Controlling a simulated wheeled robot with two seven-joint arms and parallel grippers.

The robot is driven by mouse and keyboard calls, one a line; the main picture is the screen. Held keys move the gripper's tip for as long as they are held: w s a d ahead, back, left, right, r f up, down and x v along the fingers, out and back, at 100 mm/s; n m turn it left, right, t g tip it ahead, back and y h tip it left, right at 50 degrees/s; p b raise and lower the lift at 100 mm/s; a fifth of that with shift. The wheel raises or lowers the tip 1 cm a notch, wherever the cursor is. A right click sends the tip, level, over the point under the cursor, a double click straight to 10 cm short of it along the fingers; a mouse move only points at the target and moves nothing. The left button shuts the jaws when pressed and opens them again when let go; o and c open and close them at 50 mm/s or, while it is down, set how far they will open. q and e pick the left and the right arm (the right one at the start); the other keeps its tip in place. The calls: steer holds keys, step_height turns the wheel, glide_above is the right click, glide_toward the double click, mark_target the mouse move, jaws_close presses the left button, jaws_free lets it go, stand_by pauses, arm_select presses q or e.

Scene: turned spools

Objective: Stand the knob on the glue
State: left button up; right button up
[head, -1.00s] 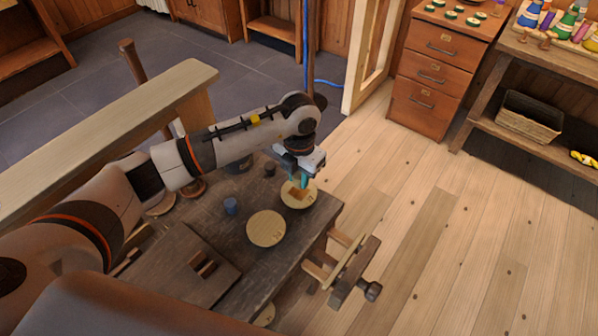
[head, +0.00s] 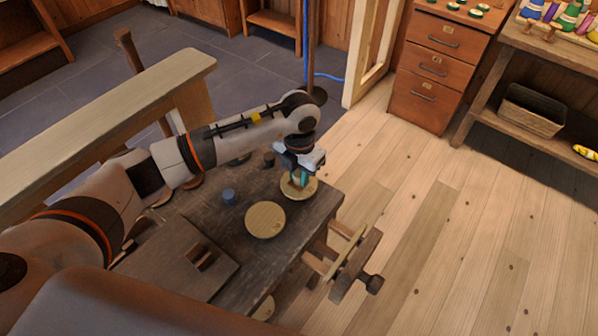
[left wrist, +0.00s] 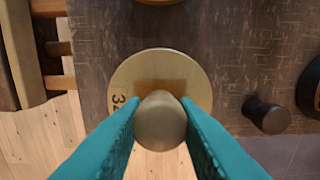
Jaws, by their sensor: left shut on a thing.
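My left gripper (left wrist: 160,128) is shut on the knob (left wrist: 160,122), a pale brown rounded wooden piece between teal fingers. The glue (left wrist: 147,86) is a brown patch on a round pale wooden disc (left wrist: 160,62) marked with a number. In the left wrist view the knob overlaps the near part of the glue and disc; I cannot tell whether it touches. In the head view my left gripper (head: 300,179) is over the far disc (head: 306,193) on the dark workbench, and hides most of the glue. My right gripper is not in view.
A second pale disc (head: 265,220) lies nearer on the workbench (head: 238,225). A blue cylinder (head: 229,197) stands left of it. A small dark peg (left wrist: 268,115) is right of the glued disc in the left wrist view. A vise (head: 355,268) juts from the bench's right side.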

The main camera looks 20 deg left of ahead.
mark_target(299, 173)
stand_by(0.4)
arm_select(q)
steer(key=o, duration=1)
steer(key=shift+o, duration=0.6)
steer(key=shift+o, duration=1.4)
steer(key=shift+r+p, duration=2.5)
steer(key=shift+r, duration=1.45)
